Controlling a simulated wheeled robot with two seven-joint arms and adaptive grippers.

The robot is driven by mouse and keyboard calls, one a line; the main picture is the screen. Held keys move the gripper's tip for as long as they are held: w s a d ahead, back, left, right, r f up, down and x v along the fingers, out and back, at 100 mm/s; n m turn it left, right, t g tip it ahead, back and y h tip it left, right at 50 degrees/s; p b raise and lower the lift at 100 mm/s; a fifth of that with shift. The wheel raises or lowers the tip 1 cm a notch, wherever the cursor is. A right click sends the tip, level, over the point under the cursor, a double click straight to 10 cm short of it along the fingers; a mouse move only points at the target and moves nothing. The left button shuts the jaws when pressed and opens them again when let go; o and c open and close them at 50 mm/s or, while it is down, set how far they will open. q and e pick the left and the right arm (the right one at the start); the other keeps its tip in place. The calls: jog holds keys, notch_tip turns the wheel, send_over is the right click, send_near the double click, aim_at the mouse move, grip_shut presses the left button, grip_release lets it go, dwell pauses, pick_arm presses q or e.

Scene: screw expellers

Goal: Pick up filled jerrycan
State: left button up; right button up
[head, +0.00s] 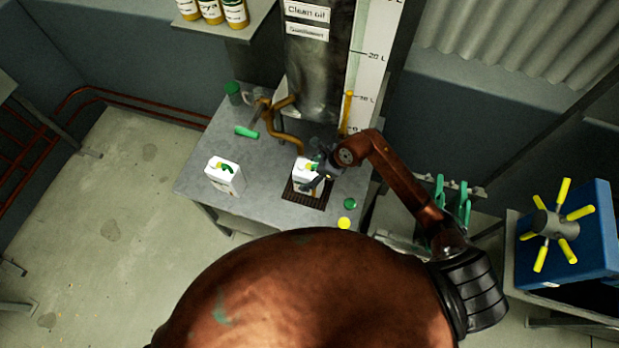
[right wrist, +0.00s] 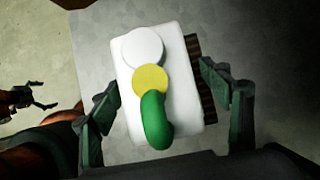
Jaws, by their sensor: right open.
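A white jerrycan (head: 306,178) stands on a dark grate (head: 300,197) on the grey table, below the tank's tap. In the right wrist view the jerrycan (right wrist: 160,85) shows from above, with a white round part, a yellow round part and a green curved part on top. My right gripper (head: 322,168) is open, with its fingers on either side of the jerrycan and gaps between. A second white jerrycan (head: 225,177) stands to the left on the table. How full either is cannot be seen. A small gripper, seemingly my left (right wrist: 38,98), shows at the left; its jaws are unclear.
The table (head: 265,185) also holds a lying green item (head: 245,132), a green container (head: 233,90) and a green disc (head: 349,203). A metal tank (head: 317,70) with brown pipes (head: 285,125) stands behind. A blue machine with yellow handles (head: 560,225) is at the right.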

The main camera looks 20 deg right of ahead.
jog(key=shift+c, duration=0.4)
grip_shut()
jog(key=shift+w+r, duration=0.1)
jog(key=shift+r, duration=0.1)
dwell(0.5)
